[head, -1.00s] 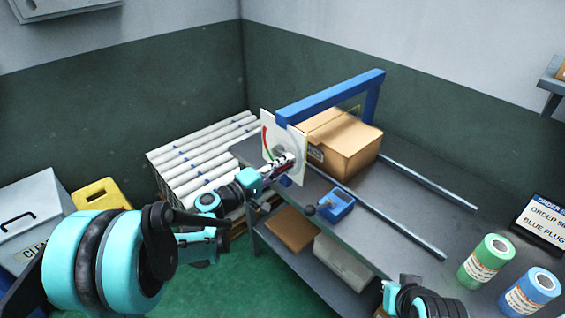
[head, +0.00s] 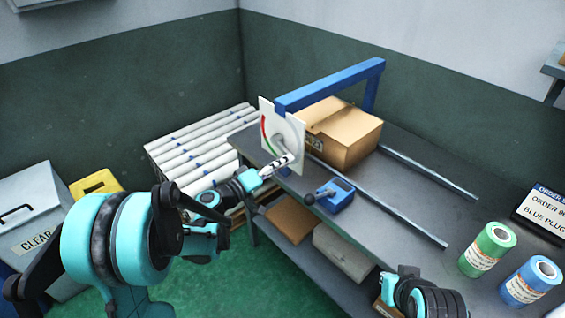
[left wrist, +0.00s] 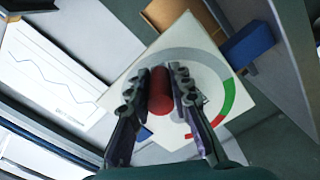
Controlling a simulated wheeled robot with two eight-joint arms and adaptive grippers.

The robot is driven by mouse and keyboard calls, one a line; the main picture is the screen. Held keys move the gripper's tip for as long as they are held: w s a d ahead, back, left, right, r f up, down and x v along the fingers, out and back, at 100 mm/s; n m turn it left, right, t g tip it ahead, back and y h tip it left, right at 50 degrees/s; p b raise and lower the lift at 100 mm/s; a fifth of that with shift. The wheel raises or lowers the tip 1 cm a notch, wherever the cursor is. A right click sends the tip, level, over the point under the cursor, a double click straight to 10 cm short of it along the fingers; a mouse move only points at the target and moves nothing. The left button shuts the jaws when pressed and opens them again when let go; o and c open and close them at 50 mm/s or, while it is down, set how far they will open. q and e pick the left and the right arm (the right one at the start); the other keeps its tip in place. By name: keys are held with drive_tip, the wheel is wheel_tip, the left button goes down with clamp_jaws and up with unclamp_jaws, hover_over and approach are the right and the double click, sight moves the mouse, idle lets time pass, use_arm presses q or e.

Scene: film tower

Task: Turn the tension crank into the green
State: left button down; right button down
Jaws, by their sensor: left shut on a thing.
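The tension dial is a white plate (head: 269,112) with a red and green arc, at the end of the bench under a blue frame. It also shows in the left wrist view (left wrist: 187,30), with a grey ring and the green part of the arc (left wrist: 229,96). My left gripper (head: 283,163) is in front of the plate's lower part. In the left wrist view my gripper is shut on a red crank handle (left wrist: 160,92). The crank's arm is mostly hidden, and I cannot tell where the pointer stands. Of my right arm, only a part without visible fingertips shows at the bottom.
A blue block with a knobbed lever (head: 341,199) sits on the bench's front edge. Metal rails (head: 395,217) run along the bench (head: 385,190). Green (head: 487,249) and blue (head: 530,282) rolls stand right.

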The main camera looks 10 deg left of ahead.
use_arm(q)
drive_tip(key=c, duration=1.4)
unclamp_jaws()
drive_tip(key=shift+o, duration=0.2)
drive_tip(key=v, duration=1.2)
